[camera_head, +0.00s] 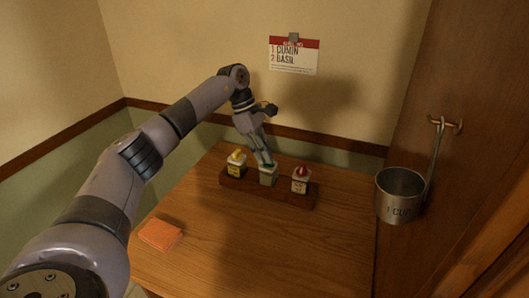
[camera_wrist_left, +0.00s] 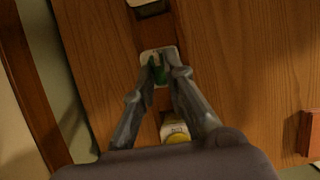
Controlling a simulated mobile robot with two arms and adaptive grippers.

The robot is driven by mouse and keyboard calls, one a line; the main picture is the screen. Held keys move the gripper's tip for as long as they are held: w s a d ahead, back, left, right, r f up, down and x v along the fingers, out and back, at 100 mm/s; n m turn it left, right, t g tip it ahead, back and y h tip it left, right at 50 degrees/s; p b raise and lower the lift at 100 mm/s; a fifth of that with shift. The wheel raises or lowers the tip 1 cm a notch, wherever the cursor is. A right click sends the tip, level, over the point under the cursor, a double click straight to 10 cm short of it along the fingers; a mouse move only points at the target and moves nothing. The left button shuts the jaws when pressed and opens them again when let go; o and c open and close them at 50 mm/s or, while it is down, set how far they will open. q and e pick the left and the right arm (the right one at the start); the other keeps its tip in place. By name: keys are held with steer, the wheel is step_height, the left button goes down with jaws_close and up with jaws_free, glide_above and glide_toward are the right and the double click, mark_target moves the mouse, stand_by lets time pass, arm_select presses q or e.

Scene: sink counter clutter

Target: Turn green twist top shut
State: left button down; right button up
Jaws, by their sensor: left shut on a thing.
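The green twist top (camera_wrist_left: 160,75) sits on the middle container (camera_head: 268,178) in a wooden rack (camera_head: 240,188). My left gripper (camera_head: 265,163) reaches down onto it from above and is shut on the green top. The fingers stand on either side of the top in the left wrist view (camera_wrist_left: 160,68) and hide part of it. The container stands upright in the rack. The top's exact turn angle cannot be told. My right gripper is in neither view.
A yellow-topped container (camera_head: 236,170) stands left of the middle one, and a red-topped container (camera_head: 301,182) right. An orange cloth or sponge (camera_head: 161,235) lies front left. A metal measuring cup (camera_head: 400,195) hangs at right. A card (camera_head: 294,57) is on the wall.

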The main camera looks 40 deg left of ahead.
arm_select(q)
steer(key=c, duration=1.6)
jaws_free()
steer(key=v, duration=1.2)
steer(key=shift+f, duration=0.1)
